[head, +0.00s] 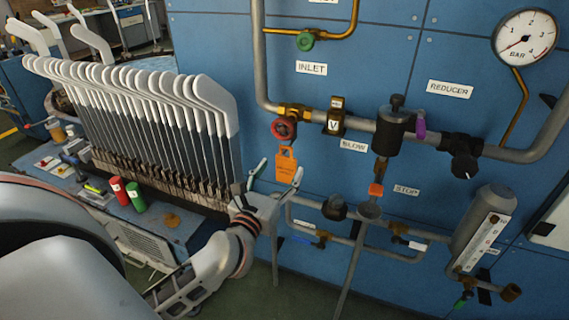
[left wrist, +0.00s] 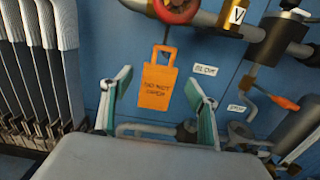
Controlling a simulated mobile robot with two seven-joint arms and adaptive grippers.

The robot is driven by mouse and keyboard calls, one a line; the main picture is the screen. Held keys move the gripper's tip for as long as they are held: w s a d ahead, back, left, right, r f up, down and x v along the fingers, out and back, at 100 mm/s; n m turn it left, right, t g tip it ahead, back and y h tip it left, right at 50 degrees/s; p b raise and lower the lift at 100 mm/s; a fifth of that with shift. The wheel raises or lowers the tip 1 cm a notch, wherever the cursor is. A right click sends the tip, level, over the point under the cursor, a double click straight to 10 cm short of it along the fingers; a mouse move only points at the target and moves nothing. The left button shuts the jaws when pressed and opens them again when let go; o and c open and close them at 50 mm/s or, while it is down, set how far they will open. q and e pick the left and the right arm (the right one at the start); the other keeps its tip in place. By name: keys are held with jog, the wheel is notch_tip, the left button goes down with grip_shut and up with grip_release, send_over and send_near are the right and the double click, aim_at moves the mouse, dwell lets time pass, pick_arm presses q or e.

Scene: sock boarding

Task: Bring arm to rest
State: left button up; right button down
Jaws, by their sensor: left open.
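My left gripper (head: 279,178) is in front of the blue panel, below the red valve wheel (head: 284,128). Its two fingers are spread apart with nothing between them, as the left wrist view also shows (left wrist: 157,92). An orange tag (head: 286,165) with dark lettering is below the red wheel. In the left wrist view the tag (left wrist: 157,90) appears beyond and between the fingertips, and I see no finger closed on it. My left arm comes in from the lower left. My right gripper is not in view.
A rack of grey-white sock boards (head: 150,110) stands close left of my gripper. Red (head: 119,190) and green (head: 135,197) cylinders stand on the bench before it. Pipes, a black reducer (head: 396,118), a pressure gauge (head: 525,38) and a grey cylinder (head: 483,225) are on the right.

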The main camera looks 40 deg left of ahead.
pick_arm(q)
jog(key=v, duration=0.7)
jog(key=shift+s, duration=0.25)
jog(key=shift+d, duration=0.1)
jog(key=s+d+f+m+h+p, duration=0.3)
jog(key=d+m, duration=0.4)
jog(key=m, duration=0.7)
jog(key=s+d+f+m+h+p, duration=0.1)
jog(key=s+d+f+m+h, duration=0.3)
jog(key=m, duration=0.9)
jog(key=s+d+f+m+g+p, duration=0.1)
jog(key=s+f+m+g, duration=0.3)
jog(key=f+m, duration=0.4)
jog(key=s+d+f+m+g+p, duration=0.1)
jog(key=s+d+f+m+g, duration=0.1)
jog(key=f+m, duration=0.6)
jog(key=s+f+g, duration=0.1)
jog(key=s, duration=0.1)
jog(key=shift+s+d+f+g+p, duration=0.3)
jog(key=shift+s+d+g+p, duration=0.05)
jog(key=shift+s+g+p, duration=0.05)
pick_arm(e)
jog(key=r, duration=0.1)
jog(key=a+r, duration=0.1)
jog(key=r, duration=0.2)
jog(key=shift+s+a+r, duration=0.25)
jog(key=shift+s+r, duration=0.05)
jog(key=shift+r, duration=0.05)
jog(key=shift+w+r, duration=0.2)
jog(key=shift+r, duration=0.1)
